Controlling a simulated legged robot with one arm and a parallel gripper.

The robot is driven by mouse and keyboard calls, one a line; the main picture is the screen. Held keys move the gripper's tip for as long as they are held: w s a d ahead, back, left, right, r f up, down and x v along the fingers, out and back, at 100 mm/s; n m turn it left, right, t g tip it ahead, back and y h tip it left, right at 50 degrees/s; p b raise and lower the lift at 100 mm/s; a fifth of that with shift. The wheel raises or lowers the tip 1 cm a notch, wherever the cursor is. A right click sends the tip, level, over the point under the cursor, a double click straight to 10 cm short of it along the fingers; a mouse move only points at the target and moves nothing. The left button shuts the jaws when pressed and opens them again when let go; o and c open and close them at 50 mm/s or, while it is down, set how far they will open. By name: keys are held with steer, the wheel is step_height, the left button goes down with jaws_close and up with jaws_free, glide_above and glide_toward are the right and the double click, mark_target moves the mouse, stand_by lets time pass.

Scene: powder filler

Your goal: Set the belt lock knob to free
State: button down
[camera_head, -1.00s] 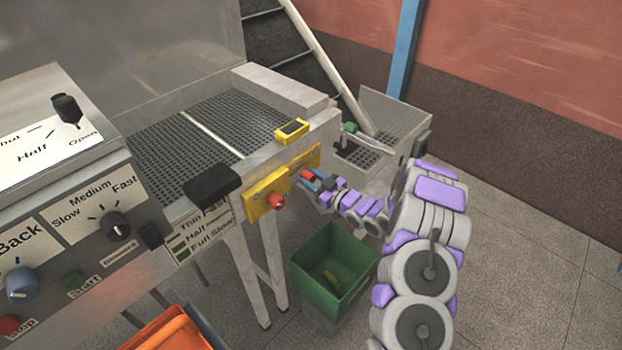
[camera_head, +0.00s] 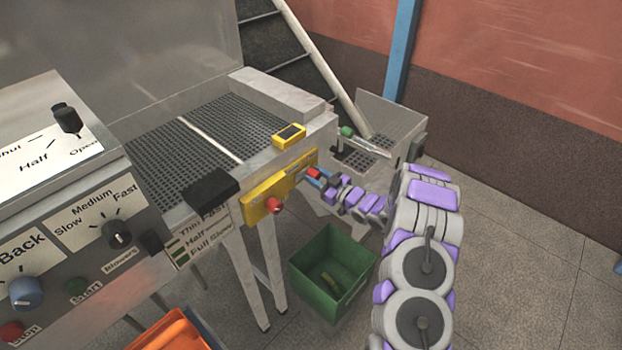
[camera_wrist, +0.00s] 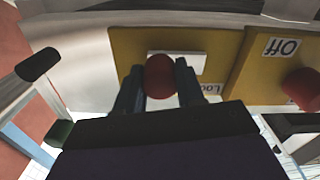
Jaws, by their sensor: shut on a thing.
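The belt lock knob (camera_wrist: 161,76) is a round dark red knob in front of a white label on a yellow panel (camera_wrist: 125,45). The label is mostly covered, with only "Loc" partly readable. My gripper (camera_wrist: 160,84) is shut on the knob, one blue finger on each side. In the head view my gripper (camera_head: 315,177) reaches the right part of the yellow panel (camera_head: 285,188) on the machine's end, with the red knob (camera_head: 314,173) between its fingers. The knob's exact setting cannot be told.
A second red knob (camera_head: 274,205) sits left of my gripper, beside an "Off" label (camera_wrist: 284,47) in the wrist view. A green bin (camera_head: 333,270) stands on the floor below. A metal hopper (camera_head: 395,125) stands behind my arm.

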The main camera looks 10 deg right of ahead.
steer(key=shift+w+d+r, duration=0.15)
steer(key=shift+r, duration=0.05)
steer(key=c, duration=1.1)
jaws_free()
steer(key=o, duration=0.4)
steer(key=shift+w+f, duration=0.1)
steer(key=shift+f, duration=0.05)
steer(key=shift+d, duration=0.1)
steer(key=p+v, duration=0.2)
steer(key=v, duration=1.5)
steer(key=shift+d, duration=0.15)
